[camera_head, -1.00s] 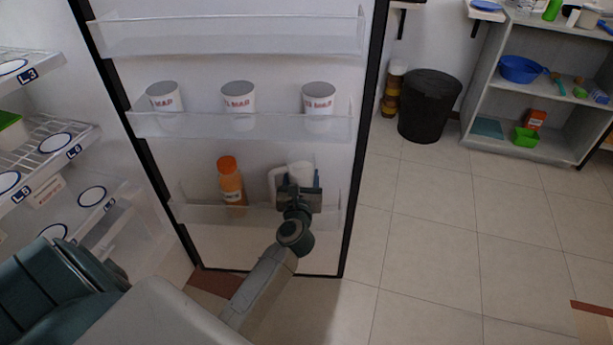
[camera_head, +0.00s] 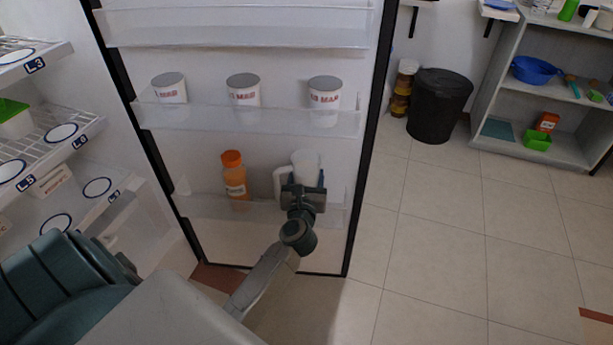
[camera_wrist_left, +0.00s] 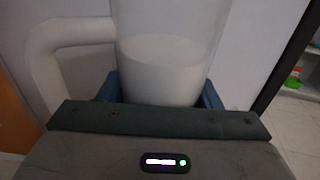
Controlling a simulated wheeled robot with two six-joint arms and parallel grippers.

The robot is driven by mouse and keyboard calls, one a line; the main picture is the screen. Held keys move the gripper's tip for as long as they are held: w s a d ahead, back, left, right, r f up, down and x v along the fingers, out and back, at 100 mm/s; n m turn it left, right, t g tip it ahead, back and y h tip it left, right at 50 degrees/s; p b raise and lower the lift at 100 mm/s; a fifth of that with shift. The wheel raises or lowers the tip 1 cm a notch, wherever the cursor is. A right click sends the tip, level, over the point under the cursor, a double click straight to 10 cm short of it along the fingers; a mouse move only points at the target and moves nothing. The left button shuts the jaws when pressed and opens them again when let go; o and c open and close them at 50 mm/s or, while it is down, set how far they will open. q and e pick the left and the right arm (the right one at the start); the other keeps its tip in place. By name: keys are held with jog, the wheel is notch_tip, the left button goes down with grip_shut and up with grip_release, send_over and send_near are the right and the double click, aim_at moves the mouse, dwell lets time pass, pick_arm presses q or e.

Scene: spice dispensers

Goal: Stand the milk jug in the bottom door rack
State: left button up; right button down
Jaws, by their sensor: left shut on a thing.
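The milk jug (camera_head: 307,161) is white and translucent with a handle on its left side. It stands about upright at the bottom door rack (camera_head: 262,214), right of an orange-capped bottle (camera_head: 235,178). My left gripper (camera_head: 303,190) is shut on the jug from the front and hides its lower part in the head view. In the left wrist view the jug (camera_wrist_left: 170,55) sits between the two blue fingers (camera_wrist_left: 160,88), with white milk inside. I cannot tell whether the jug's base touches the rack floor. My right gripper is out of view.
Three white cups stand in the middle door rack (camera_head: 290,120); the top rack (camera_head: 235,28) is above. Fridge shelves (camera_head: 60,125) are at the left. A black bin (camera_head: 438,105) and grey shelf unit (camera_head: 545,145) stand right of the door. The floor between is clear.

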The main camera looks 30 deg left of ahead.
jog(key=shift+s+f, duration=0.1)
pick_arm(q)
jog(key=o, duration=1.2)
jog(key=shift+o, duration=1.3)
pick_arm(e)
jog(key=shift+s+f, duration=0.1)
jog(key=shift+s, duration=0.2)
